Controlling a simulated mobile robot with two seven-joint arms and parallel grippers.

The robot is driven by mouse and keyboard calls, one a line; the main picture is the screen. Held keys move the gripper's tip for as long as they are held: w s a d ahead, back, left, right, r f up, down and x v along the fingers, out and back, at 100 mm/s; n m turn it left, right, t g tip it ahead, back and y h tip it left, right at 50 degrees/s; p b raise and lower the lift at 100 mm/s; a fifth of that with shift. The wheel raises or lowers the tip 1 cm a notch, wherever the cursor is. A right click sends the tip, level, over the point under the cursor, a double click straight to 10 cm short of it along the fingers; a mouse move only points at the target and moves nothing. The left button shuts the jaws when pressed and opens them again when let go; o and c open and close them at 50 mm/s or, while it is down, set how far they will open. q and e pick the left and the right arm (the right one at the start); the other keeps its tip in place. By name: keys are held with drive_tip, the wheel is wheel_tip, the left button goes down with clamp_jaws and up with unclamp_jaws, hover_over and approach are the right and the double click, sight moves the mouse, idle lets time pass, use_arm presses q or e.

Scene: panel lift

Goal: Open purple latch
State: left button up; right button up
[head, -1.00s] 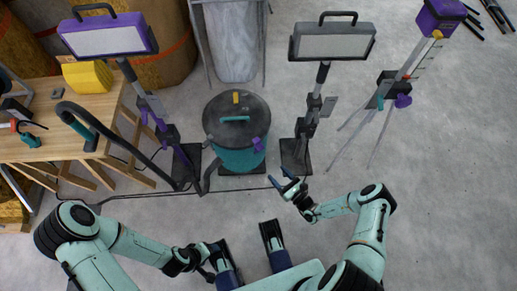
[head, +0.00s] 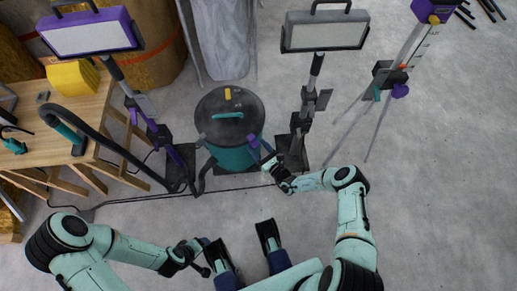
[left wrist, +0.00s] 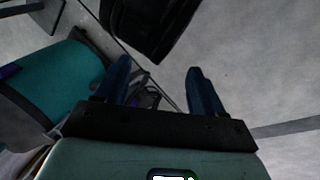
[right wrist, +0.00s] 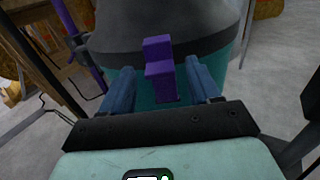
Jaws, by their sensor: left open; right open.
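The purple latch (head: 253,142) sits on the right side of a teal drum vacuum (head: 236,158), at the edge of its dark grey lid (head: 213,108). My right gripper (head: 263,158) is open just in front of it. In the right wrist view the latch (right wrist: 160,72) stands upright between the two blue fingers, with a gap on each side; I cannot tell how deep it lies between them. My left gripper (left wrist: 157,75) is open and empty, low and away from the latch; its fingers are hard to make out in the head view.
A work light (head: 325,32) on a stand is close right of the drum; another (head: 90,32) is at the left. A black hose (head: 110,146) runs by the wooden table (head: 85,110). A tripod (head: 385,100) stands at right.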

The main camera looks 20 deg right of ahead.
drive_tip(key=shift+w, duration=0.1)
clamp_jaws()
drive_tip(key=s+f+t+b, duration=0.1)
drive_tip(key=b, duration=0.2)
drive_tip(key=shift+d+f, duration=0.1)
drive_tip(key=shift+f, duration=0.2)
drive_tip(key=shift+s+t+y+b, duration=0.3)
drive_tip(key=shift+t+y+b, duration=0.1)
drive_tip(key=shift+t+b, duration=0.4)
use_arm(q)
wheel_tip(320, 180, down, 6)
drive_tip(key=w+a, duration=0.1)
drive_tip(key=a, duration=0.1)
drive_tip(key=shift+a+n+y, duration=0.3)
drive_tip(key=shift+a, duration=0.1)
use_arm(e)
drive_tip(key=shift+r, duration=0.1)
use_arm(q)
drive_tip(key=shift+f, duration=0.1)
use_arm(e)
unclamp_jaws()
drive_tip(key=shift+d, duration=0.1)
